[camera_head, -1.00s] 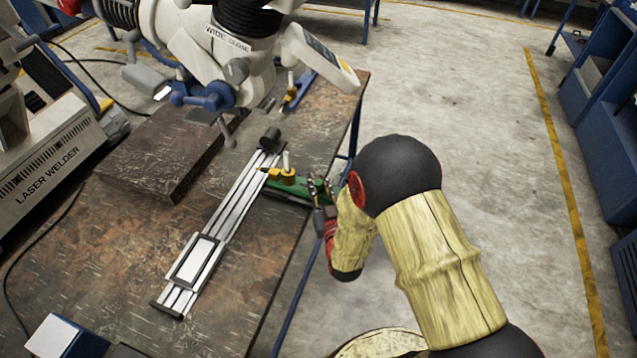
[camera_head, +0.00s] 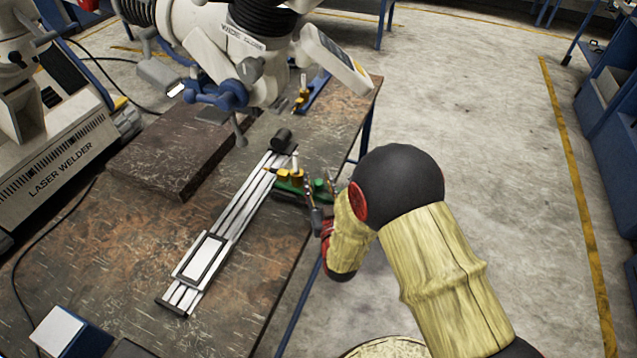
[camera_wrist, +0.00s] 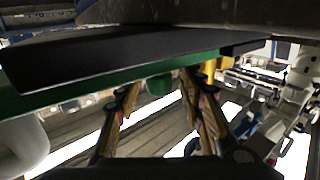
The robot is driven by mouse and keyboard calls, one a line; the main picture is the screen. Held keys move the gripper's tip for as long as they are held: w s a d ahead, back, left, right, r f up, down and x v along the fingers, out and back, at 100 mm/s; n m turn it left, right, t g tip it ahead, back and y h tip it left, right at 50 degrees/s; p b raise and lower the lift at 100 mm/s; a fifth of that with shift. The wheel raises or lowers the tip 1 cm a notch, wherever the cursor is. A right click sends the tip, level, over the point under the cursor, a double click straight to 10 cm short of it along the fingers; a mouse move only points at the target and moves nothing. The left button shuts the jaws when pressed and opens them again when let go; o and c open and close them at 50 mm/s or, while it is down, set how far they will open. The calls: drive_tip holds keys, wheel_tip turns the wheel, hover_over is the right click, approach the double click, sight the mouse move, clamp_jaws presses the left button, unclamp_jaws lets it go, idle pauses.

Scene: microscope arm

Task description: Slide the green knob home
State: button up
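The green knob (camera_head: 319,185) is a short upright cylinder on a green bar (camera_head: 288,190) beside the silver rail, at the table's right edge. In the wrist view the knob (camera_wrist: 160,84) hangs from the green bar's edge, between my gripper's two fingers (camera_wrist: 160,92). My gripper (camera_head: 319,186) is open, with one finger on each side of the knob. Gaps show on both sides in the wrist view, with no clear contact. A yellow piece with a pale upright pin (camera_head: 291,174) sits on the bar's rail end. The bar's underside details are dark.
The silver rail (camera_head: 238,212) runs diagonally across the brown table and carries a framed pale plate (camera_head: 202,258). A thick dark slab (camera_head: 165,150) lies to its left. The white microscope body (camera_head: 240,50) overhangs the back.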

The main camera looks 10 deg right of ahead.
drive_tip(key=s, duration=1.2)
drive_tip(key=shift+a, duration=0.25)
drive_tip(key=w+a+r+g+y+p, duration=0.1)
drive_tip(key=w+r+g+y, duration=0.15)
drive_tip(key=r+g, duration=0.65)
drive_tip(key=s+d+r+g, duration=0.1)
drive_tip(key=s+r, duration=0.3)
drive_tip(key=s, duration=0.3)
drive_tip(key=s+d+r+g+h+p, duration=0.1)
drive_tip(key=s+r, duration=0.4)
drive_tip(key=s, duration=0.3)
drive_tip(key=s+d+r+g, duration=0.1)
drive_tip(key=s+d+r, duration=0.1)
drive_tip(key=s+r, duration=0.2)
drive_tip(key=s, duration=0.3)
drive_tip(key=shift+s+r+n, duration=0.25)
drive_tip(key=shift+r+n, duration=0.05)
drive_tip(key=shift+r, duration=0.05)
drive_tip(key=shift+h, duration=0.25)
idle(1.0)
